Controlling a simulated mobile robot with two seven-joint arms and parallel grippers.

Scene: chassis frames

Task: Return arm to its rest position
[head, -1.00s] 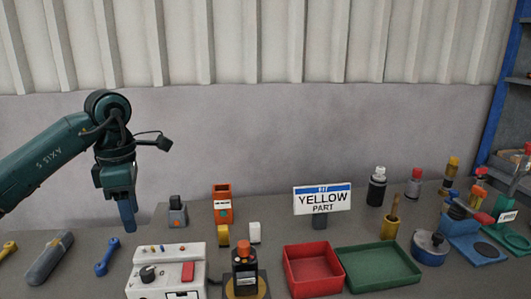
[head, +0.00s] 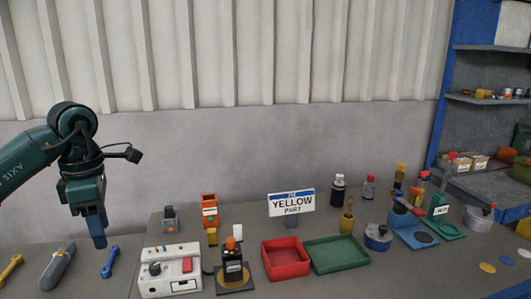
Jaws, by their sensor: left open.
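My left arm comes in from the left in the head view, dark green with a black camera on a stalk at its wrist. My left gripper (head: 97,233) points down and hangs above the left end of the bench, near a blue wrench (head: 110,262) and left of a white control box (head: 172,268). I see nothing held in it. The fingers overlap from this side, so the gap between them is hard to see. My right arm and gripper are out of view.
A red tray (head: 286,270) and a green tray (head: 337,268) lie in front. A blue shelf unit (head: 485,100) rises at right.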

